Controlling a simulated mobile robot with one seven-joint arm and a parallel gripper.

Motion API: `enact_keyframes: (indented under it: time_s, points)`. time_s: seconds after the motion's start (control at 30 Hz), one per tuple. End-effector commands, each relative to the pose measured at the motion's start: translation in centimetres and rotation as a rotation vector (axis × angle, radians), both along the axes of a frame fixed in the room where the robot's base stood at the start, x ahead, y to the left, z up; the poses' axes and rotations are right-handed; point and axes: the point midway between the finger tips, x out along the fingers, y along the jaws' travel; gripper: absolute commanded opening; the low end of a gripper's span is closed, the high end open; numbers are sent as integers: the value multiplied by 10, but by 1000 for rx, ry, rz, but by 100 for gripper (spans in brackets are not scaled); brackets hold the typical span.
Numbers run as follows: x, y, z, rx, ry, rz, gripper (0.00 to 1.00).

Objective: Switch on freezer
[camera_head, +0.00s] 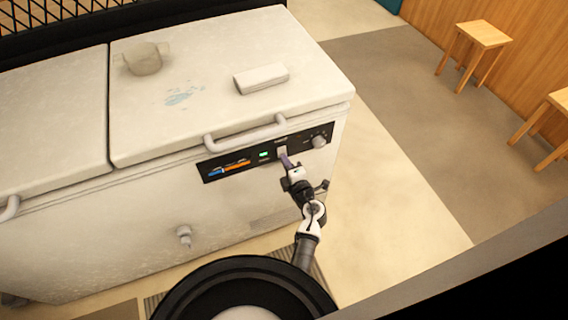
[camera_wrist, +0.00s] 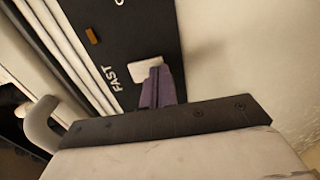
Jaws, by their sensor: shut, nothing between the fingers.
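The freezer (camera_head: 160,215) is a white chest with two lids. Its black control panel (camera_head: 240,165) is on the front, with a lit green light (camera_head: 263,154), a coloured strip and a round white knob (camera_head: 319,141). My gripper (camera_head: 286,160) is shut and empty at the panel, between the green light and the knob. In the wrist view, the purple fingertips (camera_wrist: 158,88) overlap a white switch (camera_wrist: 146,70) beside the word FAST. They look to be touching it or very close. Part of the switch is hidden behind the fingers.
A handle (camera_head: 245,133) sticks out above the panel. A pot (camera_head: 146,58) and a white box (camera_head: 261,78) sit on the right lid. A tap-like fitting (camera_head: 184,235) juts from the lower front. Wooden stools (camera_head: 482,35) stand at the right; the floor between is clear.

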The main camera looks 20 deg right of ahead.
Motion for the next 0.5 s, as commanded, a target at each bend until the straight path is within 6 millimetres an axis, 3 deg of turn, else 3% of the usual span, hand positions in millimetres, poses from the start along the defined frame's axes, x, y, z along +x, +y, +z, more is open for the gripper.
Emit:
enact_keyframes:
  time_s: [0.5]
  points:
    - [3, 0, -7, 1, -32, 0, 0]
